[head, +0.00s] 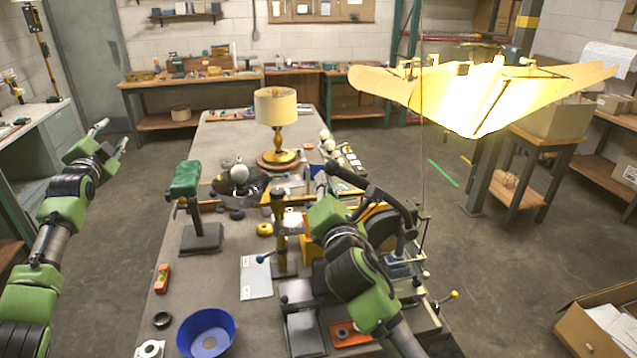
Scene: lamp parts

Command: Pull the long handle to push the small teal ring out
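A machine with a long dark handle (372,188) stands at the front right of the workbench. The handle slants from its upper-left end down to the machine's body (408,248). My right gripper (319,182) is at the handle's upper-left end, beyond my green and black wrist. Its fingers are mostly hidden, so I cannot tell whether they grip the handle. My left gripper (112,134) is open and empty, off the bench's left side, over the floor. I cannot make out the small teal ring; my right arm covers part of the machine.
The bench (205,280) also holds a lit lamp (276,108), a green-topped stand (190,200), a blue bowl (206,332) and a white sheet (256,277). A bright yellow shade (470,95) hangs at upper right. Open floor lies left of the bench.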

